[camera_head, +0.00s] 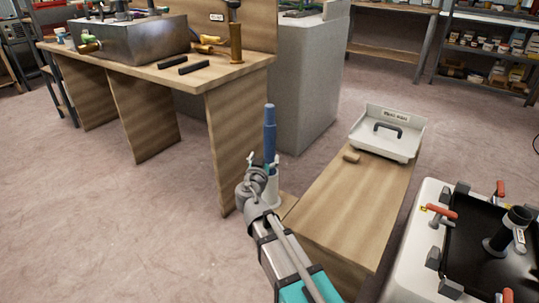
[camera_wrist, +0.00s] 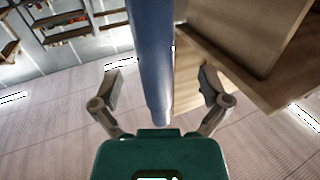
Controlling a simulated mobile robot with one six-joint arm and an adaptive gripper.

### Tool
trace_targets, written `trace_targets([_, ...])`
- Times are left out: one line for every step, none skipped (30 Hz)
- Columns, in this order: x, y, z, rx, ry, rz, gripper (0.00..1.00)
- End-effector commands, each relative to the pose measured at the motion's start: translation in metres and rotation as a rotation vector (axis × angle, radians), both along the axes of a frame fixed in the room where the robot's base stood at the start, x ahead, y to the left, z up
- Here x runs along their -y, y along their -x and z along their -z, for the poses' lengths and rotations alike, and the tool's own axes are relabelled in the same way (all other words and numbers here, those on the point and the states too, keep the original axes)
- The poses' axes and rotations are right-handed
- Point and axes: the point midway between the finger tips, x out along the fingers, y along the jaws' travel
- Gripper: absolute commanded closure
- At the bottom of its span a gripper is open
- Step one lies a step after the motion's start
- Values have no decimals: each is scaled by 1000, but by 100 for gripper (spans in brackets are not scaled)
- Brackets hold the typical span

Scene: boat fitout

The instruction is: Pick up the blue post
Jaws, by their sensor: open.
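The blue post (camera_head: 270,135) stands upright in the head view, beyond the near end of the low wooden bench. My gripper (camera_head: 262,166) is at its lower part, with the arm reaching up from the bottom of the view. In the wrist view the blue post (camera_wrist: 153,60) runs from the top edge down between my open fingers (camera_wrist: 161,84). A gap shows on both sides, so neither finger appears to touch it. A pale cylinder (camera_head: 271,190) shows below the post; my gripper partly hides where they meet.
A workbench (camera_head: 221,80) with a metal box stands left. A white unit with red-handled clamps (camera_head: 440,211) is at right. Floor at left is clear.

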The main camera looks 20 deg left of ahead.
Motion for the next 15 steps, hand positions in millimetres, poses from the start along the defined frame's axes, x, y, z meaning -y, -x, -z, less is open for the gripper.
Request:
trace_targets([0,-4,0,0,0,0,5])
trace_targets([0,-6,0,0,0,0,5])
trace_targets([0,-9,0,0,0,0,5])
trace_targets([0,-12,-1,0,0,0,5])
trace_targets([1,-16,-1,0,0,1,5])
trace_targets([2,-21,-1,0,0,2,5])
trace_targets([2,-24,-1,0,0,2,5])
trace_targets([3,-28,-1,0,0,2,5])
trace_targets([3,-33,-2,0,0,2,5])
trace_targets([2,-36,-1,0,0,1,5])
trace_targets([1,-39,-1,0,0,0,5])
trace_targets([1,-43,-1,0,0,0,5])
trace_targets([1,-46,-1,0,0,1,5])
trace_targets([2,-47,-1,0,0,1,5])
trace_targets([2,-49,-1,0,0,1,5])
